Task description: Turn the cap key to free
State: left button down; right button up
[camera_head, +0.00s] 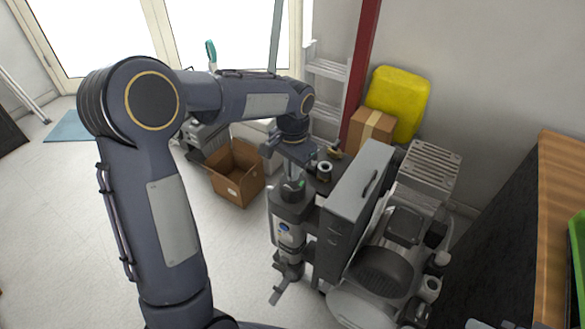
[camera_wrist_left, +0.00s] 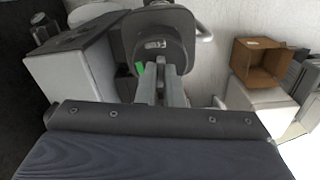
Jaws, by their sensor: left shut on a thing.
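My left gripper (camera_head: 297,177) reaches down over the dark upper part (camera_head: 292,192) of a grey upright unit (camera_head: 290,238) on the compressor. A small green mark (camera_head: 301,183) shows beside the fingertips. In the left wrist view the two light grey fingers (camera_wrist_left: 163,82) are close together against a dark rounded housing (camera_wrist_left: 157,42) with a small white label, and the green piece (camera_wrist_left: 139,68) shows just left of them. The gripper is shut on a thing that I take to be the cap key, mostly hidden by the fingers. My right gripper is not in view.
A grey box-shaped cabinet (camera_head: 358,185) stands close right of the unit, with more compressor parts (camera_head: 385,270) beyond it. An open cardboard box (camera_head: 236,172) is on the floor to the left. A yellow container (camera_head: 398,100) stands by the wall. The left floor is mostly clear.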

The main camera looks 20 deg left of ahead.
pick_arm(q)
jog(key=c, duration=1.5)
grip_release()
jog(key=shift+c, duration=0.2)
jog(key=shift+r+p, duration=0.55)
jog(key=shift+r, duration=3.35)
